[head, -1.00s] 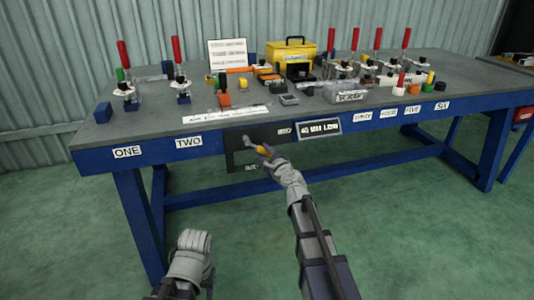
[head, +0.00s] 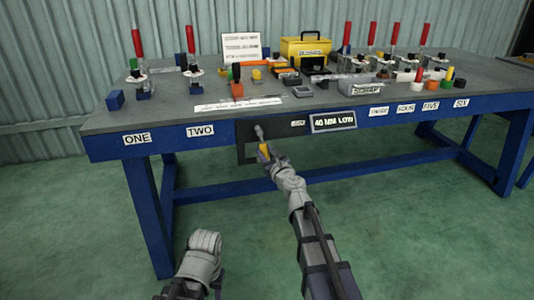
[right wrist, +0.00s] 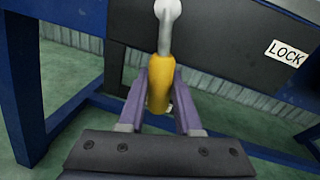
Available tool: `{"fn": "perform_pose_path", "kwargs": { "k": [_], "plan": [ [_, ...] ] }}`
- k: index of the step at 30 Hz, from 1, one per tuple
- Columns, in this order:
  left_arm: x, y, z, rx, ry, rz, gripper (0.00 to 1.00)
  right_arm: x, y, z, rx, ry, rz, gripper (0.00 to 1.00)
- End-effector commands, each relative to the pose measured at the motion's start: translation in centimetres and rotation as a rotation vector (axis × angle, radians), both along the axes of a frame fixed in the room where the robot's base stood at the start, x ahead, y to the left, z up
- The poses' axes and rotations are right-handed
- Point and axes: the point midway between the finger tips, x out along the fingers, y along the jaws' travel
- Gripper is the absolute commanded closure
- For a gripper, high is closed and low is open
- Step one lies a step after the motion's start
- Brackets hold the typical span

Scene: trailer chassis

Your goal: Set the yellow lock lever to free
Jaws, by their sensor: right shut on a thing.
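The lock lever has a grey arm (head: 259,132) and a yellow handle (head: 264,151). It hangs from a dark plate (head: 279,133) on the bench front and points almost straight down, slightly right. My right gripper (head: 267,156) is shut on the yellow handle. In the right wrist view the yellow handle (right wrist: 160,86) sits between the two purple fingers (right wrist: 160,100), with the grey arm above it. A LOCK label (right wrist: 287,52) is on the plate to the right. The FREE label cannot be read. My left gripper (head: 201,252) is low at the front, away from the bench; its fingers do not show clearly.
The blue bench (head: 108,147) carries several red-handled clamps, a yellow toolbox (head: 304,47), a scrap bin (head: 365,88) and small parts. A "40 MM LOW" sign (head: 333,121) is right of the lever. Blue legs and a crossbar are below; the green floor in front is clear.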

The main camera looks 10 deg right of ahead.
Motion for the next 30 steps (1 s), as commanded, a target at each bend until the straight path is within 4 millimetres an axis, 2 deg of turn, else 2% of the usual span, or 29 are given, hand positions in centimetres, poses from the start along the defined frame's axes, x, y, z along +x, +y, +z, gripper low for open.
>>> {"fn": "perform_pose_path", "kwargs": {
  "k": [17, 18, 26, 30],
  "plan": [
    [0.00, 0.00, -0.18, 0.000, 0.000, 0.001, 0.50, -0.05, 0.33, -0.06, 0.035, 0.001, 0.002, 1.00],
    [0.00, 0.00, -0.18, 0.000, 0.000, 0.001, 0.50, -0.06, 0.34, -0.07, 0.035, 0.001, 0.003, 0.66],
    [0.00, 0.00, -0.18, 0.000, 0.000, 0.001, 0.50, -0.04, 0.28, -0.06, 0.033, 0.000, 0.001, 0.37],
    [0.00, 0.00, -0.17, 0.000, 0.000, 0.001, 0.50, -0.02, 0.26, -0.06, 0.031, 0.001, 0.001, 0.37]
  ]
}}
